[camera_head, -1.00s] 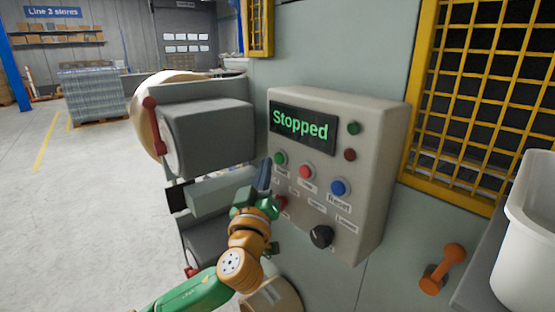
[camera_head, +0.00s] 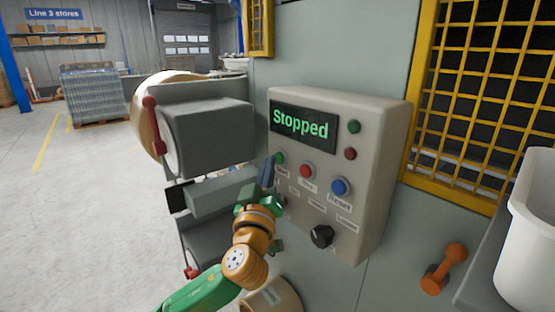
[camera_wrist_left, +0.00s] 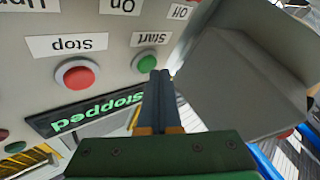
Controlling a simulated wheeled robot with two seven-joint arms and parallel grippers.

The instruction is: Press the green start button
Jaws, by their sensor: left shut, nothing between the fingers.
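The green start button (camera_head: 280,158) is on the left of the grey control box (camera_head: 375,150). In the left wrist view the button (camera_wrist_left: 147,63) shows upside down beside its "Start" label. My left gripper (camera_head: 269,163) is shut and empty, its fingers pointing at the panel just left of the button. In the left wrist view the fingertips (camera_wrist_left: 160,74) overlap the button's edge. I cannot tell whether they touch it. The display (camera_head: 303,126) reads "Stopped". My right gripper is not in view.
A red stop button (camera_head: 306,171), a blue reset button (camera_head: 341,187) and a black knob (camera_head: 321,236) are close by on the box. A grey machine block (camera_head: 207,135) stands left of the gripper. A yellow mesh guard (camera_head: 480,100) is at the right.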

